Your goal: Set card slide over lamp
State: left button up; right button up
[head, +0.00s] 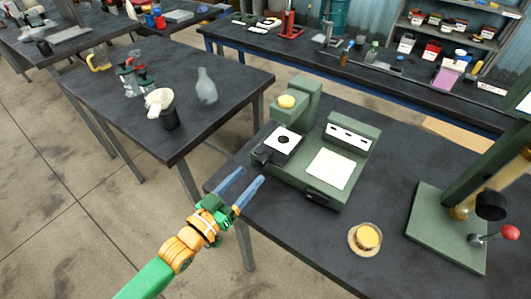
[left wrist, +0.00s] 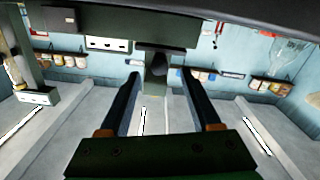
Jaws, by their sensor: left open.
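A green instrument (head: 346,147) stands on the near table. On its left side a white card (head: 291,137) with a black round spot lies in a dark slide holder (head: 265,157). My right gripper is not in view.
A pale square panel (head: 330,169) is on the instrument's right. A round dish with yellow contents (head: 366,238) stands near the front edge. A green stand with a red-knobbed lever (head: 445,228) is at right. Another table (head: 225,118) with glassware stands at left.

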aim_at(259, 164)
pick_arm(q)
jog(key=x, duration=0.4)
jog(key=shift+w+d+r, duration=0.1)
jog(key=shift+w+r, duration=0.1)
jog(key=shift+x, duration=0.8)
jog(key=shift+f, duration=0.1)
grip_shut()
dwell(0.4)
